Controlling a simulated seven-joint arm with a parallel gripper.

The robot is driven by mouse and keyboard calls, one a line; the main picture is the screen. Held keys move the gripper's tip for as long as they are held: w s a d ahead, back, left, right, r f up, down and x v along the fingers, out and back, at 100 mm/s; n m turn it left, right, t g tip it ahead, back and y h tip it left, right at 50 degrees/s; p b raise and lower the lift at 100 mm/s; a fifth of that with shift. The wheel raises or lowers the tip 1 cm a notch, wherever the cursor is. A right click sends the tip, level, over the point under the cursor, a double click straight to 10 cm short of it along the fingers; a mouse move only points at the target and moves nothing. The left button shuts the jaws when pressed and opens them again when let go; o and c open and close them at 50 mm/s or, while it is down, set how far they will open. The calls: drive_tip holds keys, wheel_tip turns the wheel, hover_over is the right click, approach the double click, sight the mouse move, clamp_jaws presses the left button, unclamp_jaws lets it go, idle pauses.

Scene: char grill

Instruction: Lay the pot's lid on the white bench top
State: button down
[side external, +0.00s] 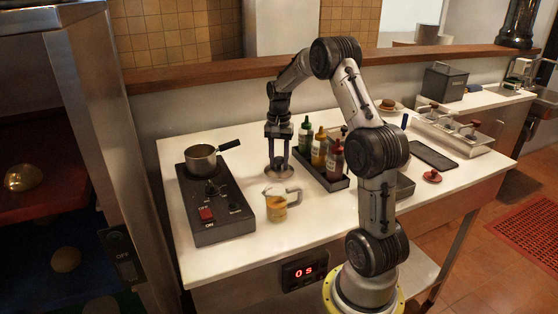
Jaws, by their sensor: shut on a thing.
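The pot (202,164) is a small grey saucepan with a dark handle pointing right. It stands uncovered on the black burner unit (216,212) at the left of the bench. My gripper (278,166) points down right of the pot and is shut on the lid (279,173), a flat round grey disc. The lid is level, at or just above the white bench top (250,146); I cannot tell whether it touches. The gripper's fingers hide the lid's knob.
A glass jug (277,205) with amber liquid stands just in front of the lid. A black caddy (322,178) with several sauce bottles is close on the right. The bench behind the lid is clear. A dark red lid-like object (432,176) lies at the far right.

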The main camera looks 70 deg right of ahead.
sight(279, 158)
drive_tip(key=c, duration=0.5)
unclamp_jaws()
drive_tip(key=shift+f, duration=0.15)
wheel_tip(279, 158, up, 12)
drive_tip(key=a+r+n, duration=0.3)
drive_tip(key=a+r, duration=0.1)
drive_tip(key=a, duration=0.4)
drive_tip(key=s+a+r+n+t+h, duration=0.1)
drive_tip(key=s+a+n+t, duration=0.2)
drive_tip(key=a, duration=0.6)
drive_tip(key=s+a+r+n+t, duration=0.1)
drive_tip(key=s+a+n, duration=0.3)
drive_tip(key=a, duration=0.4)
drive_tip(key=s+a+f+n+t+y, duration=0.1)
drive_tip(key=s+a+f+n, duration=0.3)
drive_tip(key=s+a+n, duration=0.2)
drive_tip(key=shift+s+a+f+t, duration=0.35)
drive_tip(key=shift+s+a, duration=0.2)
drive_tip(key=shift+s, duration=0.5)
